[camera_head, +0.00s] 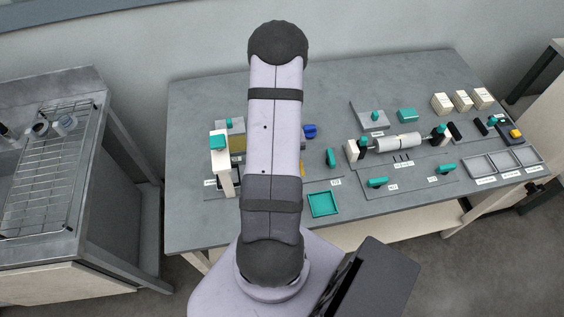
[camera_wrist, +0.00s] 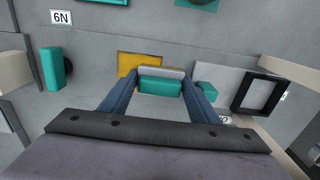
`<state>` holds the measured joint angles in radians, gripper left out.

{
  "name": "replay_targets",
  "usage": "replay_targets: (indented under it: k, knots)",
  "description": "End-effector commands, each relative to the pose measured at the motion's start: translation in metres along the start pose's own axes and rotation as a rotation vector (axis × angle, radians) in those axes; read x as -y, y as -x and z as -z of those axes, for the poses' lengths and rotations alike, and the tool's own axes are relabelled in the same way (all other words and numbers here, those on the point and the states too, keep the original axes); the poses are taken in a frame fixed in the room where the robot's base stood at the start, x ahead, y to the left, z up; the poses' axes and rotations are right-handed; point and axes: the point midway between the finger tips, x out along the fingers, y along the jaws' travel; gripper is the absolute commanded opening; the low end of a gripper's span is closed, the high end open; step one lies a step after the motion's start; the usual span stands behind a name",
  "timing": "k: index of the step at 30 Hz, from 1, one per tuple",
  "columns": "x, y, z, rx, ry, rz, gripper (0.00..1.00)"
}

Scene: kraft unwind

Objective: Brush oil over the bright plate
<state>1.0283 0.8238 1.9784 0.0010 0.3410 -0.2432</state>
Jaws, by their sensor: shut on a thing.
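My gripper (camera_wrist: 160,82) is shut on a teal block with a pale grey strip along its far side, which I take to be the brush (camera_wrist: 160,88). In the wrist view the brush overlaps a golden-yellow plate (camera_wrist: 127,61); I cannot tell whether they touch. A light grey plate (camera_wrist: 204,75) lies just right of it, with a teal block (camera_wrist: 206,88) at it. I cannot tell which plate is the bright one. In the head view the yellow plate (camera_head: 237,144) shows beside my arm, which hides my gripper and the brush.
In the wrist view, a dark square frame (camera_wrist: 257,94) stands to the right and a teal handle (camera_wrist: 53,68) to the left. In the head view, a teal tray (camera_head: 323,205) lies near the front edge, and a pale roller (camera_head: 398,142) is farther right.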

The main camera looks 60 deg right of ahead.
Motion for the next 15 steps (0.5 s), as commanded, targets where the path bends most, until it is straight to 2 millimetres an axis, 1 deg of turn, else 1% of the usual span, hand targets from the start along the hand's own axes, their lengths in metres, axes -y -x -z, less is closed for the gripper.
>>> replay_targets:
  k: [11, 15]
  knots:
    - [-0.0003, -0.001, -0.0031, -0.001, 0.0, 0.0, 0.38]
    - [-0.0034, -0.0011, -0.0029, -0.001, -0.001, 0.0, 0.38]
